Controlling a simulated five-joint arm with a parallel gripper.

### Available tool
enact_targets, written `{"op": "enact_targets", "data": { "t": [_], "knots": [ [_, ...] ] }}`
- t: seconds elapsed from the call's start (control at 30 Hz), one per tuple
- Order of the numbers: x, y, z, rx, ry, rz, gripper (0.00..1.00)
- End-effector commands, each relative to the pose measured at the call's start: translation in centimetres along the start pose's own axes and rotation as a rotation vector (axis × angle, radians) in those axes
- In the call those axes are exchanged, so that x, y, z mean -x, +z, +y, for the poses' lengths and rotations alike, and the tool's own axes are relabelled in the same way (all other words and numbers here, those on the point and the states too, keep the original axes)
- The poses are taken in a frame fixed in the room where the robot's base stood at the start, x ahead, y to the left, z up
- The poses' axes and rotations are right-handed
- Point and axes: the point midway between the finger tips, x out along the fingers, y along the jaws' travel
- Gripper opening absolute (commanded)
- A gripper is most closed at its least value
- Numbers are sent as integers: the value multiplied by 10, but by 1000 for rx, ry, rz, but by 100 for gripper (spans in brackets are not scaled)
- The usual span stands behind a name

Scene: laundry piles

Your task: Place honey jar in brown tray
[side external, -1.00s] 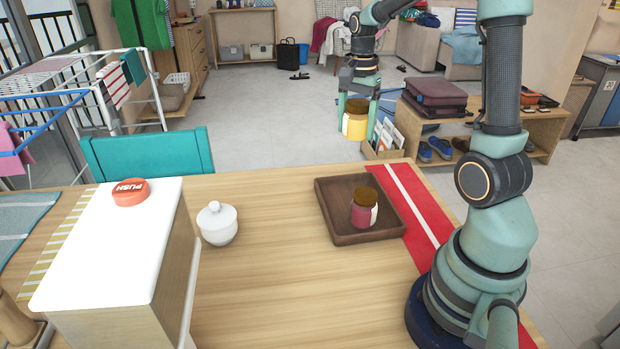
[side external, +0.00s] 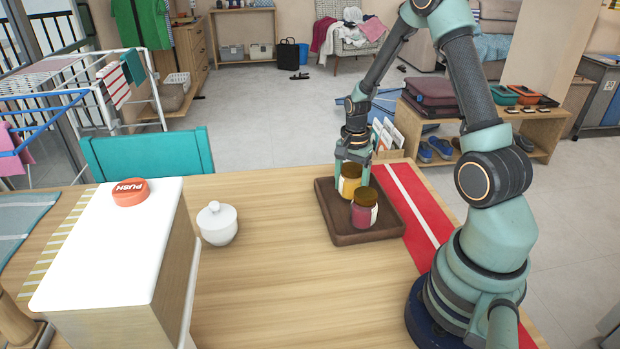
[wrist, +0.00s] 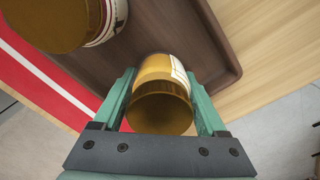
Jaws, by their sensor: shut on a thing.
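The honey jar (side external: 348,186), yellow with a brown lid, is between the fingers of my gripper (side external: 353,167), which is shut on it. It is upright at the far part of the brown tray (side external: 340,237), behind a jar of red contents. I cannot tell whether its base touches the tray floor. In the wrist view, the honey jar (wrist: 160,104) sits between the two green fingers of my gripper (wrist: 162,92), with the tray (wrist: 200,45) beneath and beyond it.
A red jam jar (side external: 364,211) with a brown lid stands in the tray, close to the honey jar. A white lidded bowl (side external: 217,225) stands left of the tray. A red runner (side external: 420,205) lies at the right. Bare table lies between bowl and tray.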

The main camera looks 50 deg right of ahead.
Motion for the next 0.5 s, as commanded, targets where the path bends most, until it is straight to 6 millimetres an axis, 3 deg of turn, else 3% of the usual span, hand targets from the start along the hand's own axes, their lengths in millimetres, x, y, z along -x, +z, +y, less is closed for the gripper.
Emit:
{"op": "enact_targets", "data": {
  "t": [0.43, 0.47, 0.5],
  "knots": [
    [-7, 0, -1, 0, -2, 1, 0],
    [-7, 0, 0, 0, -1, 1, 78],
    [-7, 0, 0, 0, -1, 1, 94]
  ]
}}
